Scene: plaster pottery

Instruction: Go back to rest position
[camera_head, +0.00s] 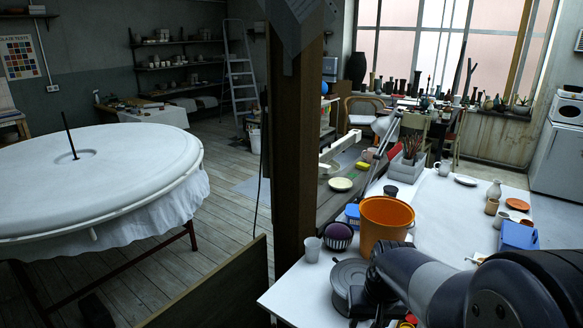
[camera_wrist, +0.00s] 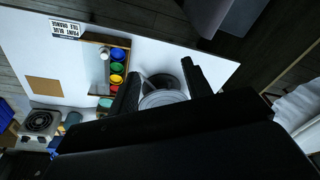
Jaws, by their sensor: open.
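My gripper (camera_wrist: 160,78) shows in the wrist view with its two dark fingers spread apart. I see nothing held between them. A round grey turntable-like thing (camera_wrist: 162,98) shows beyond the gap between the fingers, partly hidden by my gripper; I cannot tell how far it lies from the fingertips.
An orange bucket (camera_head: 386,222), a striped bowl (camera_head: 338,237) and a pale cup (camera_head: 312,250) stand near my arm. A wooden post (camera_head: 297,150) rises left of the table. A tray of coloured paint pots (camera_wrist: 117,68) lies beside my gripper. Wooden floor (camera_head: 225,210) is open further left.

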